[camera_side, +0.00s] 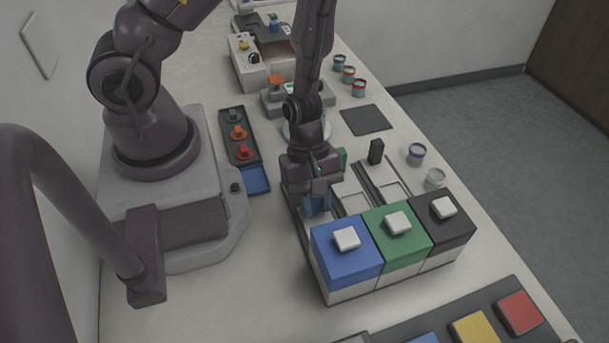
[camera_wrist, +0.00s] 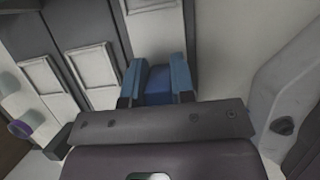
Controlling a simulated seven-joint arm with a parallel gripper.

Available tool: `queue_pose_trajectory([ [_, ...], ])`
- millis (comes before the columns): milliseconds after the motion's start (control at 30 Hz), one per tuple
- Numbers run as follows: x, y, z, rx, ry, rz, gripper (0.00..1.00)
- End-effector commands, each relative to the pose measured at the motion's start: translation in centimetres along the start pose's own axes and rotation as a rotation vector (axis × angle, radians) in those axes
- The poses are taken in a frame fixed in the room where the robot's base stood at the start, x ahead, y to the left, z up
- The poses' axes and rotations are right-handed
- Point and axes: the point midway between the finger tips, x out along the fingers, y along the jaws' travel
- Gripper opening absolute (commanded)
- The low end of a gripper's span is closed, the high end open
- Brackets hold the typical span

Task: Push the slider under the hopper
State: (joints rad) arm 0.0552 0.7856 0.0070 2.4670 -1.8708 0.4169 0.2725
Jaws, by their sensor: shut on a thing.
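Three hoppers with white knobs stand in a row in the side view: blue (camera_side: 345,254), green (camera_side: 398,229) and black (camera_side: 443,221). Slider tracks run up to them. My gripper (camera_side: 317,200) is over the track in line with the blue hopper, just behind that hopper. It is shut on a blue slider handle (camera_wrist: 157,86), which shows between the fingers in the wrist view. The rest of that slider is mostly hidden by my gripper. The black slider handle (camera_side: 376,151) stands at the far end of its track. The green slider handle (camera_side: 342,157) is partly hidden behind my gripper.
A dark tray of coloured parts (camera_side: 238,138) and a blue pad (camera_side: 256,180) lie left of my gripper. Small jars (camera_side: 416,154) stand at the right. A dark mat (camera_side: 366,120) lies behind the tracks. Coloured pads (camera_side: 475,328) lie in front.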

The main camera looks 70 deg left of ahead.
Motion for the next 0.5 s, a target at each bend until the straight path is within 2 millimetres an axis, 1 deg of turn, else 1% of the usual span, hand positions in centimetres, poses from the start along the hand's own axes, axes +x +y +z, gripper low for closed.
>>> queue_pose_trajectory([
  [33,0.5,0.1,1.3,0.010,-0.002,0.001,0.00],
  [100,1.1,0.1,2.6,0.010,-0.001,0.002,0.00],
  [200,1.5,0.1,3.7,0.006,-0.001,0.003,0.00],
  [300,1.7,0.1,4.3,0.003,-0.001,0.004,0.00],
  [500,1.8,0.1,4.5,0.002,-0.007,0.004,0.00],
])
